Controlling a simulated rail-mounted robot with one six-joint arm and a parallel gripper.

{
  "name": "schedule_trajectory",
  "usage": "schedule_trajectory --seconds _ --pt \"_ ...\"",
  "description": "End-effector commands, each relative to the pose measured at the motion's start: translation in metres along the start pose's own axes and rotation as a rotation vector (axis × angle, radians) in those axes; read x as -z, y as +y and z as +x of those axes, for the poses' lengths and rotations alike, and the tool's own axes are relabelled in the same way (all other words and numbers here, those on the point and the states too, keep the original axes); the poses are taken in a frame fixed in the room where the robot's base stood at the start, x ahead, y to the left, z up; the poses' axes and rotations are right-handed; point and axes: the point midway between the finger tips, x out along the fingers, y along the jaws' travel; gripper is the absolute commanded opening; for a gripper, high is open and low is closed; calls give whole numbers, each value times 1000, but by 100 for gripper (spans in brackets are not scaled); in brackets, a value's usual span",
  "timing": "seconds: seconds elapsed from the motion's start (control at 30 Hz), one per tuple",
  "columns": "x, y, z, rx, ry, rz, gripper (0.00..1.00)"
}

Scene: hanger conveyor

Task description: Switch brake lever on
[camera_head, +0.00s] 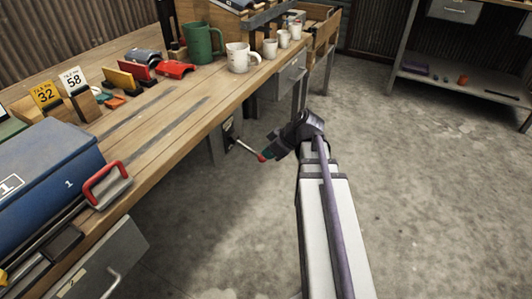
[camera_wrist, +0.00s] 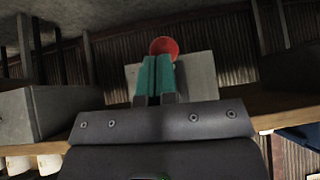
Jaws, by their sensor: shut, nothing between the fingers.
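The brake lever (camera_head: 247,150) is a thin pale rod with a red knob on its end. It sticks out from a dark mount below the workbench edge and slants down to the right in the head view. The red knob (camera_wrist: 164,46) shows in the wrist view just past my fingertips, in front of a grey plate (camera_wrist: 200,80). My gripper (camera_head: 267,155) has teal fingers, which are shut together and empty. The fingertips (camera_wrist: 157,60) are right at the knob; whether they touch it I cannot tell. The rod is mostly hidden in the wrist view.
The wooden workbench (camera_head: 150,120) runs along the left, with a green mug (camera_head: 203,44), white mugs (camera_head: 240,58) and a blue box (camera_head: 45,165) on it. A drawer (camera_head: 290,75) hangs under it. A shelf unit (camera_head: 460,85) stands back right. The concrete floor between is clear.

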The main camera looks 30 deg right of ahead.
Motion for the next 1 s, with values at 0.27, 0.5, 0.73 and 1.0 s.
schedule_trajectory --seconds 0.27,0.5,0.73,1.0 --pt "-7 1 12 0 -1 0 0" --pt "-8 1 13 0 -1 0 0" --pt "-7 1 13 0 -1 0 0" --pt "1 0 -2 1 -2 -1 0"
